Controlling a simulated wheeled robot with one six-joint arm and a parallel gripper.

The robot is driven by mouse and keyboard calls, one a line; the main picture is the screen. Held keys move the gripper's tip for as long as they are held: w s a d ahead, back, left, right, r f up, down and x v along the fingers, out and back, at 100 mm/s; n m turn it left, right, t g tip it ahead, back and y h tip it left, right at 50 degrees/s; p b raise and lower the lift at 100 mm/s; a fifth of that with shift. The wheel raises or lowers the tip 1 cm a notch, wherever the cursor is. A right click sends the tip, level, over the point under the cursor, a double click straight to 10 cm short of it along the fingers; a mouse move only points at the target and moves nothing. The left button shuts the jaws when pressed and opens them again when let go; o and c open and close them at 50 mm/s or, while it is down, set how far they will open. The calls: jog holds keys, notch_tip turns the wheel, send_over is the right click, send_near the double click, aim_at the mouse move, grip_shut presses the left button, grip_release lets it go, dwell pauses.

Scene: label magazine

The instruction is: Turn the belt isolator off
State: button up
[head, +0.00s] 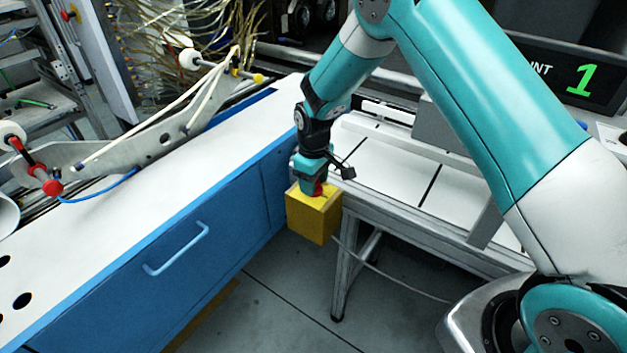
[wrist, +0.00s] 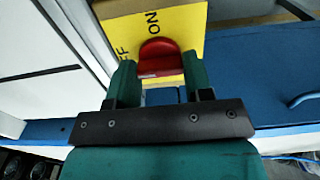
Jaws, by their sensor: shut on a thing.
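The belt isolator is a yellow box (head: 313,219) fixed at the near end of the belt table, beside the blue cabinet. Its red knob (wrist: 160,58) shows in the wrist view, in front of a yellow face with the black letters "ON" and part of "FF". My gripper (head: 317,187) comes down on the box from above in the head view. In the wrist view its two green fingers (wrist: 156,80) stand on either side of the red knob and are shut on it. The fingers hide part of the knob, and its exact setting is hard to tell.
A blue cabinet with a white top (head: 150,180) and a light blue handle (head: 178,250) stands to the left. The belt table (head: 400,170) is to the right, with a cable hanging below. A counter display (head: 572,78) reads 1. Grey floor lies in front.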

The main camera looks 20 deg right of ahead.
dwell(0.3)
jog(key=o, duration=0.9)
jog(key=shift+r+b, duration=0.55)
jog(key=shift+r, duration=8.2)
jog(key=shift+s, duration=0.1)
jog(key=s+a+r+y, duration=0.1)
jog(key=s+r, duration=0.2)
jog(key=s, duration=0.7)
jog(key=s+a+r+y+p, duration=0.1)
jog(key=s+a+r, duration=0.1)
jog(key=s, duration=0.8)
jog(key=s+a+r+y, duration=0.2)
jog(key=s+r, duration=0.1)
jog(key=s, duration=0.8)
jog(key=shift+a+r, duration=0.1)
jog(key=shift+r, duration=0.2)
